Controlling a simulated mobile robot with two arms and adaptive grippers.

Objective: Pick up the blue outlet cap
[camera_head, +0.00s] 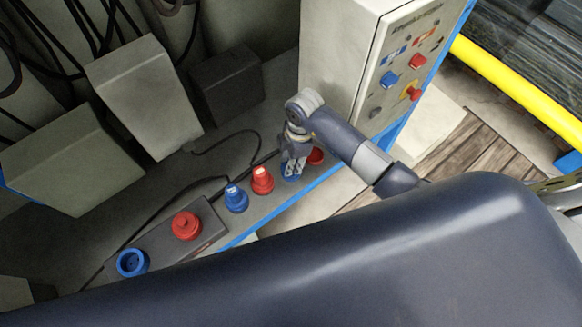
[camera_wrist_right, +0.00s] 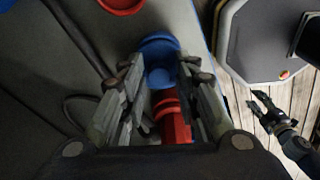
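My right gripper (camera_head: 293,166) reaches down to the narrow ledge in the head view, with something blue showing at its fingers. In the right wrist view its fingers (camera_wrist_right: 158,80) are apart. A round blue cap (camera_wrist_right: 160,48) lies beyond and between the fingertips, and a red piece (camera_wrist_right: 172,118) shows between the fingers, partly hidden. I cannot tell contact. A blue plug-like piece (camera_head: 236,199) stands left of the gripper in the head view; which blue piece is the outlet cap is unclear. My left gripper (camera_wrist_right: 265,103) shows in the right wrist view, fingers apart, empty, over the planks.
A red plug (camera_head: 262,181) stands left of the right gripper, and another red piece (camera_head: 316,156) is close on its right. A dark socket box (camera_head: 158,245) bears a red outlet (camera_head: 186,225) and a blue outlet (camera_head: 132,262). A control cabinet (camera_head: 335,50) stands behind. Cables lie nearby.

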